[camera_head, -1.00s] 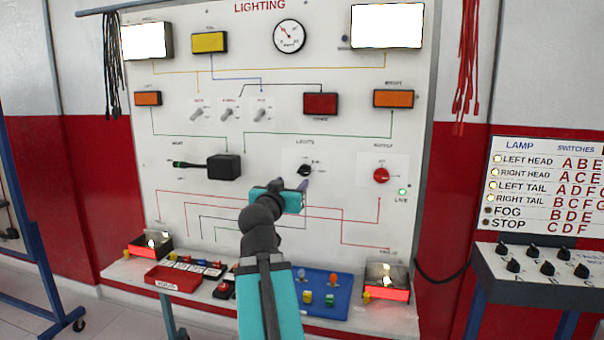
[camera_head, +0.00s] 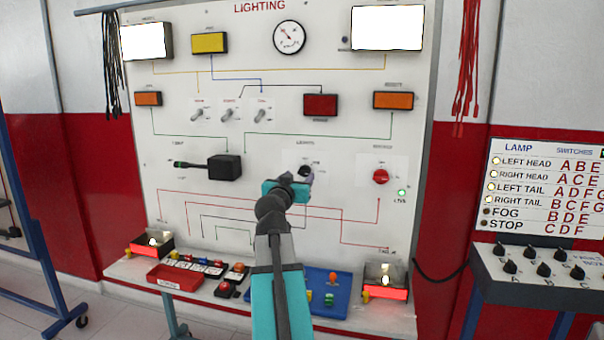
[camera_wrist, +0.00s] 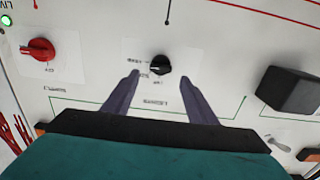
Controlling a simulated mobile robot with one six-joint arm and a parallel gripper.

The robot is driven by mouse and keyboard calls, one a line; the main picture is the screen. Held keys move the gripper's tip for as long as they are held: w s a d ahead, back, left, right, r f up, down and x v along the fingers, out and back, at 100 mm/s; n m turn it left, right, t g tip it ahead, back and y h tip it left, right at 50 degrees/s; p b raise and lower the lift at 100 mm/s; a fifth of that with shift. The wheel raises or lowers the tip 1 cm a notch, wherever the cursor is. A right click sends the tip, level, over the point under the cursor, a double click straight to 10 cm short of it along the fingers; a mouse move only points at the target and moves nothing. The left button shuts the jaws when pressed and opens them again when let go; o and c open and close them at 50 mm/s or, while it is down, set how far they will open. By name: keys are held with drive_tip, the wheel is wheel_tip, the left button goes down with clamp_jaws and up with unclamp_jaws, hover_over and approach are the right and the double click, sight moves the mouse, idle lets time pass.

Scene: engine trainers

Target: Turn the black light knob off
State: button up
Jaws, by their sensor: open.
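The black light knob (camera_head: 304,171) sits on the white lighting panel, under the "LIGHTS" label. In the wrist view the knob (camera_wrist: 160,65) is just beyond and between my two fingertips, and its pointer is turned toward the printed marks on its left. My gripper (camera_head: 301,181) is in front of the knob and partly covers it in the head view. In the wrist view my gripper (camera_wrist: 161,82) is open and empty, with its fingers apart on either side of the knob's line. I cannot tell whether either finger touches it.
A red knob (camera_head: 381,176) is to the right of the black knob, with a lit green lamp (camera_head: 402,193) beside it. A black box with a stalk (camera_head: 224,167) is on the left. A shelf with trays (camera_head: 172,277) runs below. Both white headlamps (camera_head: 387,27) glow.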

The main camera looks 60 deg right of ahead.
sight(303, 172)
drive_tip(key=shift+x, duration=2.9)
drive_tip(key=c, duration=1.1)
drive_tip(key=shift+o, duration=0.2)
